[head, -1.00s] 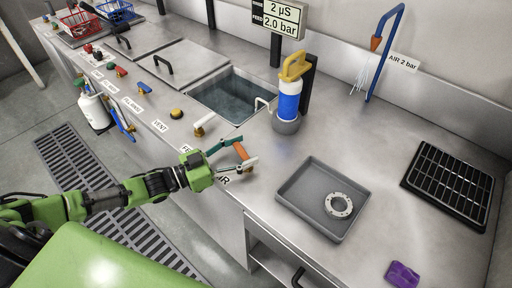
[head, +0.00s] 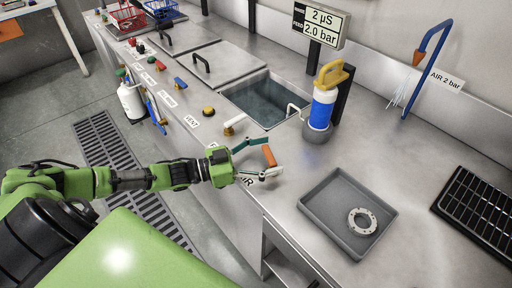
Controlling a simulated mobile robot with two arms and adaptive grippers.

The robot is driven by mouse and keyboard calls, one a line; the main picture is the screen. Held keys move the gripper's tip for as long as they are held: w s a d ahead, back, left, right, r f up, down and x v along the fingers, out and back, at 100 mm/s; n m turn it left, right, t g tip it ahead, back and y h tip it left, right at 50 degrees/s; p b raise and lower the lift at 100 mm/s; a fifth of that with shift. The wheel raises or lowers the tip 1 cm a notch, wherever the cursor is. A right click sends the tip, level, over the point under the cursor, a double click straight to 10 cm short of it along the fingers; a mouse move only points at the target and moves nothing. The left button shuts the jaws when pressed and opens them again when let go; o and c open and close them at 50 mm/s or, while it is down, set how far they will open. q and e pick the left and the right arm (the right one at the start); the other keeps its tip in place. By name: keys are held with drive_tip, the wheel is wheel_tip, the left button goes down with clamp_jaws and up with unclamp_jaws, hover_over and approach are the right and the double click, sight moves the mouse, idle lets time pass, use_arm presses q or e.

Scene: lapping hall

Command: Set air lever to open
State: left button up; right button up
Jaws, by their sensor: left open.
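The air lever (head: 269,156) has an orange handle. It stands on the front part of the steel bench, beside a label ending in "IR" that my gripper partly covers. My left gripper (head: 264,158) reaches in from the left. Its two fingers are open, one on the far side and one on the near side of the orange handle. The handle shows between the fingertips; I cannot tell whether either finger touches it. My right gripper is not in view.
A grey tray (head: 317,208) with a metal ring (head: 362,221) is right of the lever. A white-handled lever (head: 235,121) and a sink (head: 260,96) lie beyond. A blue-and-yellow canister (head: 323,108) stands behind. A blue hooked pipe (head: 428,63) rises at the back.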

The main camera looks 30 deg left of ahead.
use_arm(q)
drive_tip(key=v, duration=1.1)
drive_tip(key=shift+s+a, duration=0.2)
drive_tip(key=shift+s, duration=0.05)
